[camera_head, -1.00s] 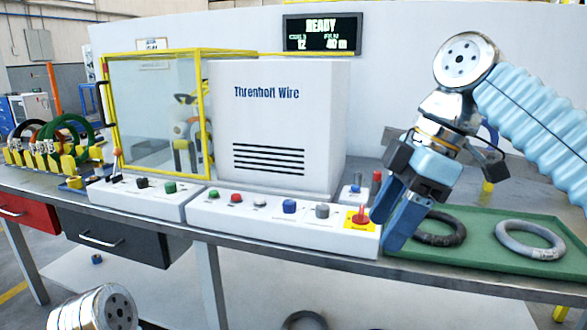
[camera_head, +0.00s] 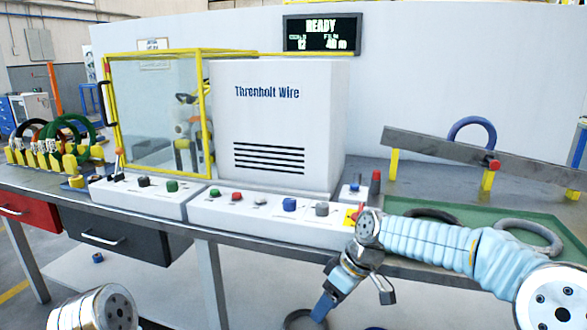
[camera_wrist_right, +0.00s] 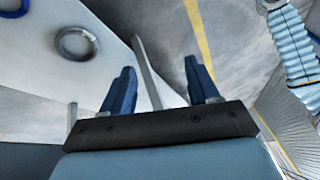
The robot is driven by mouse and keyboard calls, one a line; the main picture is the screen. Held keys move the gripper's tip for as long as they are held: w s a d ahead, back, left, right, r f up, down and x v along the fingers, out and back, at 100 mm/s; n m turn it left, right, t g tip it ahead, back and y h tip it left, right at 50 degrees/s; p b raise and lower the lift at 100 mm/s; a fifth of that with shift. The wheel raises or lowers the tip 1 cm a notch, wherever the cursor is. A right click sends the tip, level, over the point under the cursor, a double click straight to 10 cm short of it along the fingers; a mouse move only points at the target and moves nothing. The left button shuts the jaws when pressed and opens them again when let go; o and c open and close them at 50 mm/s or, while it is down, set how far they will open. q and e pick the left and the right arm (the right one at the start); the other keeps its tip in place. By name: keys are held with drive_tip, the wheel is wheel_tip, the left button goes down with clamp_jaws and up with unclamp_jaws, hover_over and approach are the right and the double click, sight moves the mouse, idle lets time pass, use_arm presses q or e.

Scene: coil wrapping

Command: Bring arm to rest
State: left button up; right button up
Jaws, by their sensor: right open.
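My right arm reaches in from the right in the head view, over the front edge of the bench. My right gripper (camera_head: 322,306) hangs below the bench top, pointing down. In the right wrist view its two blue fingers (camera_wrist_right: 160,88) are apart with nothing between them. My left gripper is not in view; a silver part of my own body shows at the lower left.
The bench carries white control panels (camera_head: 270,215), a wire machine (camera_head: 315,120) and a green tray (camera_head: 470,215) with dark and grey coils. A grey ring (camera_wrist_right: 77,44) lies on the lower shelf. A slanted grey rail (camera_head: 440,147) stands behind the tray.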

drive_tip(key=s+f+m, duration=0.3)
drive_tip(key=f, duration=0.8)
drive_tip(key=s+f+m, duration=0.3)
drive_tip(key=f, duration=0.9)
drive_tip(key=s+d+f+m, duration=0.3)
drive_tip(key=s+f+m, duration=0.3)
drive_tip(key=s+f, duration=0.6)
drive_tip(key=s, duration=0.3)
drive_tip(key=shift+s+f+t+h, duration=0.3)
drive_tip(key=shift+s+h, duration=0.1)
